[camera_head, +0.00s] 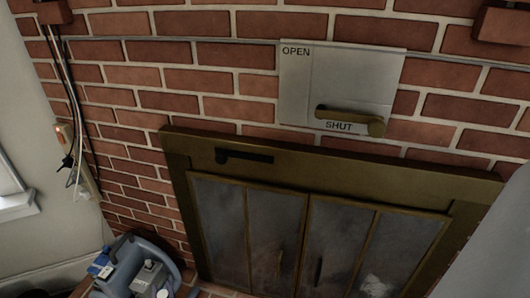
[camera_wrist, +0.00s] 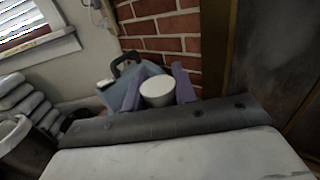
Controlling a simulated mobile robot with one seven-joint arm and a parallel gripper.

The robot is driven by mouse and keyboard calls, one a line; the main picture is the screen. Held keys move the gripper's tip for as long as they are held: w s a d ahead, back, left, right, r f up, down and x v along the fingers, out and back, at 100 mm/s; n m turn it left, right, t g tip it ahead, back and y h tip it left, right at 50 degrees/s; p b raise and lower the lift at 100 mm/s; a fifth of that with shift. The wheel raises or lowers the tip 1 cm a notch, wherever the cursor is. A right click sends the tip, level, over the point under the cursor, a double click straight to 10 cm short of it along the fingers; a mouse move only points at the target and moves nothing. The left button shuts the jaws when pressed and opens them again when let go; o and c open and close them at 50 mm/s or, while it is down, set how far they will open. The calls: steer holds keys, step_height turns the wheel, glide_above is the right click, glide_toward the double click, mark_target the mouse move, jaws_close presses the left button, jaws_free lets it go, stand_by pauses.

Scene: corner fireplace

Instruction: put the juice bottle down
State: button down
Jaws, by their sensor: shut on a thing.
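My gripper (camera_wrist: 163,80) shows in the wrist view with two purple fingers. It is shut on a pale, round-topped thing (camera_wrist: 157,94), which I take to be the juice bottle. Only its whitish top and a little of its side show, between the fingers. Its lower part is hidden behind my gripper's body, so I cannot tell whether it touches a surface. In the head view I cannot clearly make out the gripper or the bottle.
A blue-grey handled device (camera_head: 135,268) stands by the brick wall; it also shows in the wrist view (camera_wrist: 118,92). Glass fireplace doors (camera_head: 275,235) in a brass frame are shut, below a damper plate (camera_head: 340,82). Pale stacked things (camera_wrist: 25,100) and a bin (camera_wrist: 12,140) stand at left.

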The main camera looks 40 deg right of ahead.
steer(key=s+d+m+g+h+b, duration=0.2)
steer(key=s+d+m+g+h, duration=0.1)
steer(key=d+m+g+h, duration=0.3)
steer(key=s+d+m+g+h+b, duration=0.3)
steer(key=d+m+g+h, duration=0.3)
steer(key=d, duration=0.3)
steer(key=shift+s+r+g+h+b, duration=0.35)
steer(key=shift+s+r+g+h, duration=0.15)
steer(key=shift+h, duration=0.2)
step_height(320, 180, down, 20)
steer(key=b, duration=0.1)
steer(key=shift+f+b, duration=0.3)
steer(key=shift+b, duration=0.2)
steer(key=c, duration=1.1)
jaws_free()
steer(key=shift+r, duration=0.15)
